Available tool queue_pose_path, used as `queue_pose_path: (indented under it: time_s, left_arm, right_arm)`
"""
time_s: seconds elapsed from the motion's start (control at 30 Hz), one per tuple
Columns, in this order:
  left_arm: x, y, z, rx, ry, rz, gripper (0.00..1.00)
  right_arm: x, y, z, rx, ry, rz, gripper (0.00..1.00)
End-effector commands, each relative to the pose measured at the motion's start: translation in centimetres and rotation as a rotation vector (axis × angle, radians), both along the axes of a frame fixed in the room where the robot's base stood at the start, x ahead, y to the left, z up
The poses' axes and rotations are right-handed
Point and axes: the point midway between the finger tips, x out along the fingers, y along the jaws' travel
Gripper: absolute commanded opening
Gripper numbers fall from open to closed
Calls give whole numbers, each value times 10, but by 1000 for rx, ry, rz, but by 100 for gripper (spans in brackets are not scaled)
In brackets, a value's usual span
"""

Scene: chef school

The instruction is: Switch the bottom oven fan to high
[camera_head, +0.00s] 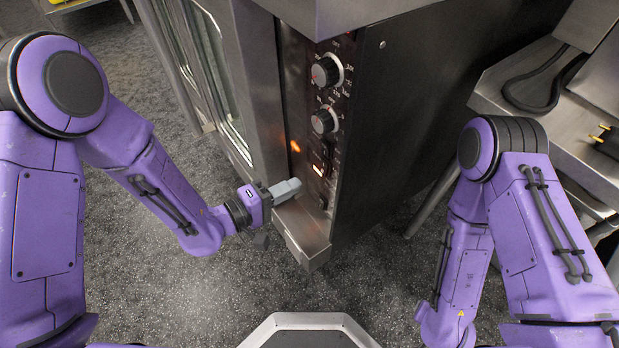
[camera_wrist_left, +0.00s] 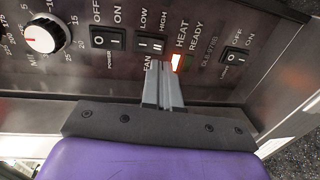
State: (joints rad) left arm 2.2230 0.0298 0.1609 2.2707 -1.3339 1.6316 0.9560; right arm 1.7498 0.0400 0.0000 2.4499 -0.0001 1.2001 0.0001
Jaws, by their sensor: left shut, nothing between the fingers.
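The oven's control panel (camera_head: 326,130) is a dark upright strip on the oven front in the head view. In the left wrist view the fan switch (camera_wrist_left: 150,43) is a small black rocker marked LOW and HIGH; which side is pressed I cannot tell. My left gripper (camera_head: 294,185) is shut and empty, near the lower part of the panel. In the left wrist view its closed fingertips (camera_wrist_left: 164,66) appear just below the fan switch, near the FAN label; whether they touch the panel is unclear. My right arm shows at the right, but its gripper is out of view.
A power switch (camera_wrist_left: 108,38) and a white-faced timer knob (camera_wrist_left: 40,37) lie left of the fan switch. A lit orange heat light (camera_wrist_left: 178,62) and a lights switch (camera_wrist_left: 235,57) lie right. A steel ledge (camera_head: 303,232) juts out below the panel. A steel table (camera_head: 500,85) stands right.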

Motion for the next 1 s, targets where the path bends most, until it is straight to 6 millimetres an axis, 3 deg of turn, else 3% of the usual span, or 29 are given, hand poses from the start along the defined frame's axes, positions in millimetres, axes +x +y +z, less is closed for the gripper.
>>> queue_pose_path:
  time_s: [0.1, 0.3, 0.73, 0.83, 1.0]
  left_arm:
    - [14, -20, -5, 3, -4, -3, 0]
    - [31, -41, -8, 2, -3, 1, 0]
    - [35, -47, -8, -1, -2, 2, 0]
    - [38, -50, -16, -41, -25, 4, 0]
    - [37, -51, -9, -39, -29, -1, 0]
  right_arm:
    - [0, 0, -7, 0, 0, 0, 65]
    - [0, 0, -12, 0, 0, 0, 65]
    - [0, 0, -13, 0, 0, 0, 65]
    - [0, 0, -27, 0, 0, 0, 65]
    - [0, 0, -21, 0, 0, 0, 65]
